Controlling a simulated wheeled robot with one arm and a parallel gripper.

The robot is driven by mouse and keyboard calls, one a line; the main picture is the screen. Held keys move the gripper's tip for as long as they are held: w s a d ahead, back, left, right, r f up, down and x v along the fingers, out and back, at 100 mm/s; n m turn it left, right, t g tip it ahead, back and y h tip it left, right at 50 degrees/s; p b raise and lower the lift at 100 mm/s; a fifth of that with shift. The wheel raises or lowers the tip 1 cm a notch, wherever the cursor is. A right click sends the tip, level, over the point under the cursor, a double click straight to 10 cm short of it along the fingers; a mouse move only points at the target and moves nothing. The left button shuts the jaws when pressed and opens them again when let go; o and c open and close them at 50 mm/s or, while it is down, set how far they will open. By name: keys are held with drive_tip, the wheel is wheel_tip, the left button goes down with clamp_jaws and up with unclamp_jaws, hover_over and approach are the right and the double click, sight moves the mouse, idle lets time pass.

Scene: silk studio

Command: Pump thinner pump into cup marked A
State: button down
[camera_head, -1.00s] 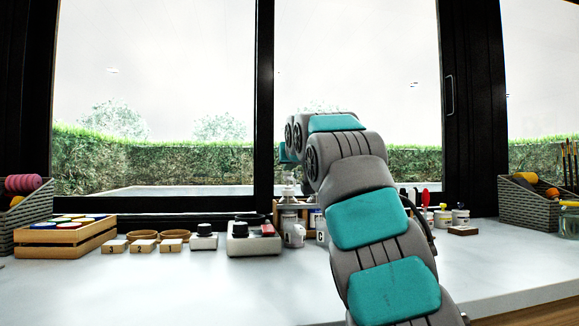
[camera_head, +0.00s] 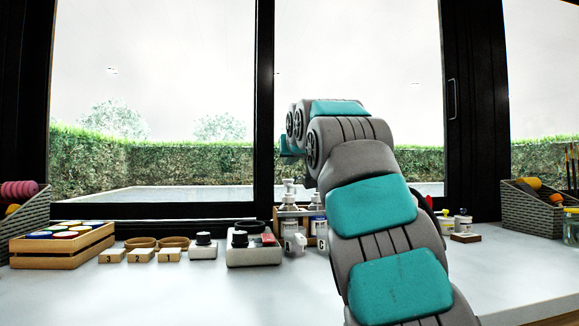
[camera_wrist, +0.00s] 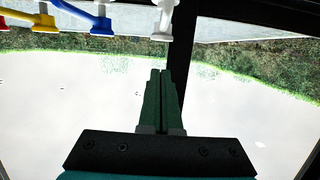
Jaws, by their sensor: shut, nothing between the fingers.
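My gripper (camera_wrist: 162,74) is shut and empty in the wrist view, its green fingers side by side. A white pump head (camera_wrist: 164,18) stands just beyond the fingertips, apart from them in the picture. Blue (camera_wrist: 100,24), yellow (camera_wrist: 43,20) and red (camera_wrist: 3,24) pump nozzles line up to its left. In the head view, a clear bottle with a pump (camera_head: 289,200) stands beside my arm, with another pump bottle (camera_head: 317,202) to its right. A cup marked C (camera_head: 321,243) stands before them, next to another cup (camera_head: 298,243) whose letter I cannot read. My fingertips are hidden there.
A wooden crate of coloured jars (camera_head: 62,255), numbered blocks (camera_head: 140,256) and a scale-like device (camera_head: 254,256) stand to the left. A basket (camera_head: 532,215) and small jars (camera_head: 462,222) stand at right. The front of the white counter (camera_head: 180,298) is clear.

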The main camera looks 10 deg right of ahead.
drive_tip(key=v, duration=0.9)
drive_tip(key=shift+f+b, duration=0.2)
drive_tip(key=shift+b, duration=0.1)
idle(0.5)
